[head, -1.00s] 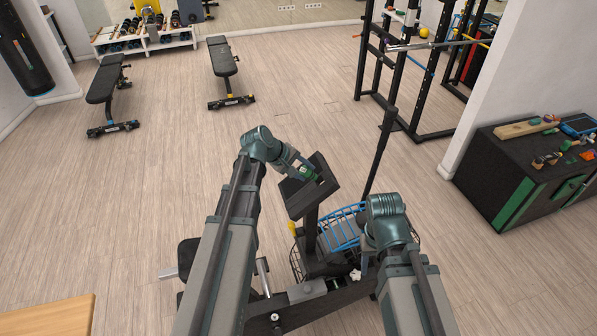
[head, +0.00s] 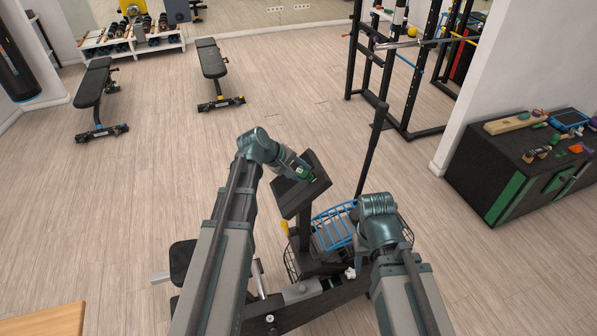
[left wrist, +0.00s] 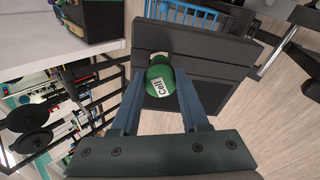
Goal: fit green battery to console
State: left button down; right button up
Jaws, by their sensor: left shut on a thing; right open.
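The green battery (left wrist: 160,84), labelled "Cell", is between the two fingers of my left gripper (left wrist: 160,92), which is shut on it. The console (head: 291,199) is a dark, tilted panel on top of the exercise machine's post. In the left wrist view the console (left wrist: 215,58) lies behind the battery. I cannot tell whether the battery touches it. My right arm's wrist shows at the machine's right; its fingers are hidden.
The exercise machine carries a blue wire basket (head: 334,228) just below and right of the console. A dark cabinet (head: 520,165) with small items stands at right. Two benches (head: 212,62) and a rack stand further back. Open floor lies to the left.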

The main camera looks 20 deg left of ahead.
pick_arm(q)
jog(key=shift+b+x, duration=1)
jog(key=shift+x, duration=0.4)
jog(key=shift+c, duration=1.6)
grip_release()
jog(key=shift+s+d, duration=0.15)
jog(key=p+v, duration=0.5)
jog(key=v, duration=0.1)
jog(key=shift+r, duration=0.3)
jog(key=shift+s+a+r+p, duration=0.3)
jog(key=shift+s+r+p, duration=0.1)
jog(key=shift+p, duration=0.1)
jog(key=shift+f, duration=0.1)
